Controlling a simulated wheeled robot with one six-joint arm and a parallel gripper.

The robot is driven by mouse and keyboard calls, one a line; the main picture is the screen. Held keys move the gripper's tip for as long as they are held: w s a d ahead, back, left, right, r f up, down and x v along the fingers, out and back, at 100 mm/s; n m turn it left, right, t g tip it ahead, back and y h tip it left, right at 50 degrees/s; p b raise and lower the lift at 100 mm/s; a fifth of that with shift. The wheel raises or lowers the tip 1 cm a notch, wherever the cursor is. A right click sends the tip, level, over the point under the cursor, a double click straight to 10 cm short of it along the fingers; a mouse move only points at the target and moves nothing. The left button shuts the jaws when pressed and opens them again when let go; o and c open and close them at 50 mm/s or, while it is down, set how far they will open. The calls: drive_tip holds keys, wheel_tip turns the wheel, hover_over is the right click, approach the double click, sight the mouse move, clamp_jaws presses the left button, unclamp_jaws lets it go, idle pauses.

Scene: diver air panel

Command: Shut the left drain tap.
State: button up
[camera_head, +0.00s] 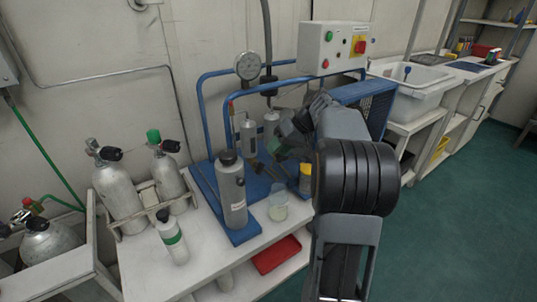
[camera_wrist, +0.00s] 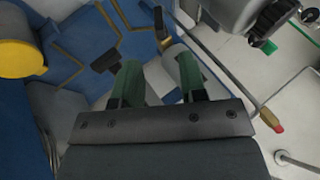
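My gripper (camera_head: 287,145) is low over the blue panel base, in front of the two small grey filter cylinders. In the wrist view its two green fingertips (camera_wrist: 160,82) stand apart, with a clear gap and nothing gripped between them. A small black tap handle (camera_wrist: 105,60) shows just beyond the left fingertip. A brass fitting with a dark handle (camera_wrist: 161,25) shows farther off, above the gap. In the head view a dark handle (camera_head: 257,167) sits below the left filter cylinder (camera_head: 248,134). I cannot tell which handle is the left drain tap, or how far it is turned.
A blue tube frame (camera_head: 200,110) and gauge (camera_head: 248,66) rise behind. A red-tipped rod (camera_wrist: 270,118) lies right of the fingers.

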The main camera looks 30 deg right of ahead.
drive_tip(key=shift+p+v, duration=0.55)
drive_tip(key=shift+v, duration=1.7)
drive_tip(key=shift+o, duration=0.2)
